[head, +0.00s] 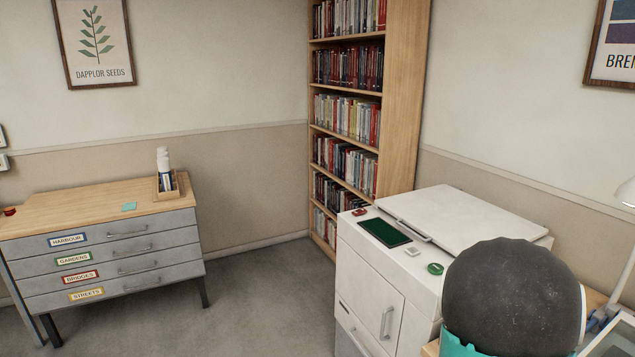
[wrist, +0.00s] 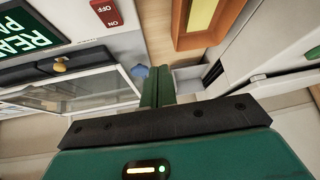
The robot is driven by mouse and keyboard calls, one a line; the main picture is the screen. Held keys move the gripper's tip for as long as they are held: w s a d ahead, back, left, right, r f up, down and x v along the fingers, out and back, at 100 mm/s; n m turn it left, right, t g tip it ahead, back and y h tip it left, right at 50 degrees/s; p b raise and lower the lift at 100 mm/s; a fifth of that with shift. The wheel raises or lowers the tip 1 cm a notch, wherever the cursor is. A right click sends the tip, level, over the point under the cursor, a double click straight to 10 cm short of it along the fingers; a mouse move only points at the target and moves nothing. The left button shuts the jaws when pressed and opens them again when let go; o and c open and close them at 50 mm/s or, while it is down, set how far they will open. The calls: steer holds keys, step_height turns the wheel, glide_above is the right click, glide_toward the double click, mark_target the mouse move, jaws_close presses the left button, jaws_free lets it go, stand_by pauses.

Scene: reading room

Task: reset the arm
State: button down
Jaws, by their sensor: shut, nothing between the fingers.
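My gripper (wrist: 157,88) shows in the wrist view as two green fingers side by side, closed together with nothing between them. Below them are a dark bar and my green gripper body with a small lit indicator. The gripper does not show in the head view. A dark rounded part of my arm fills the lower right there and hides what is behind it.
A white copier-like machine (head: 372,282) stands beside my arm. A drawer cabinet (head: 125,262) is at left, a bookshelf (head: 402,110) behind. Grey floor (head: 268,285) between them is clear. The wrist view shows a red switch (wrist: 105,12) and a glass-fronted case (wrist: 95,88) near the fingers.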

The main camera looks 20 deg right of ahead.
steer(key=w+a+r+n+t+y, duration=0.15)
steer(key=a+r+n, duration=0.35)
steer(key=a, duration=0.9)
steer(key=w+a+r+n+t+y, duration=0.1)
steer(key=a+r+n+t+y, duration=0.15)
steer(key=a+r, duration=0.75)
steer(key=s+a+n+y, duration=0.1)
steer(key=s+a+n, duration=0.2)
steer(key=a, duration=0.8)
steer(key=s+a+n+y, duration=0.1)
steer(key=s+a+n, duration=0.3)
steer(key=s+a, duration=0.4)
steer(key=a, duration=0.2)
steer(key=shift+a+f+g+y, duration=0.15)
steer(key=shift+a+g+y, duration=0.25)
